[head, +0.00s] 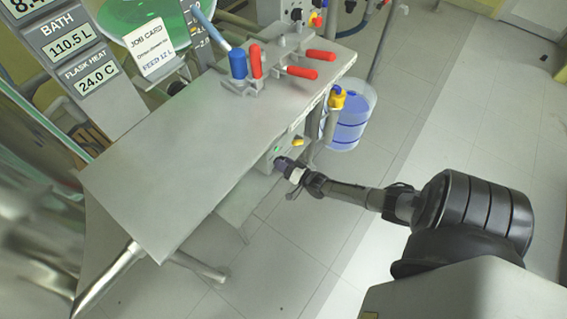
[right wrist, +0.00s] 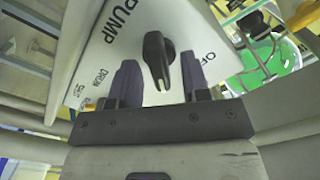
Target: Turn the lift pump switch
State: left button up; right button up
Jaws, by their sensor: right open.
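The lift pump switch (right wrist: 158,55) is a black pointer knob on a white panel (right wrist: 95,75) marked PUMP in the right wrist view. Its thick end points up and its narrow end points down in that picture. Lettering starting "OF" shows on the right of the panel, and smaller words show at lower left. My right gripper (right wrist: 158,64) is open, with one dark finger on each side of the knob and visible gaps between. In the head view my right gripper (head: 284,164) is at the control box (head: 268,160) under the bench edge, hiding the knob. My left gripper is not in view.
The grey bench top (head: 190,130) overhangs the box. The floor on the right is clear apart from my arm.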

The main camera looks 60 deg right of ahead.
jog(key=s+a+p, duration=0.2)
jog(key=s+p, duration=0.2)
jog(key=s, duration=0.9)
jog(key=shift+s+p, duration=0.35)
jog(key=shift+p, duration=0.05)
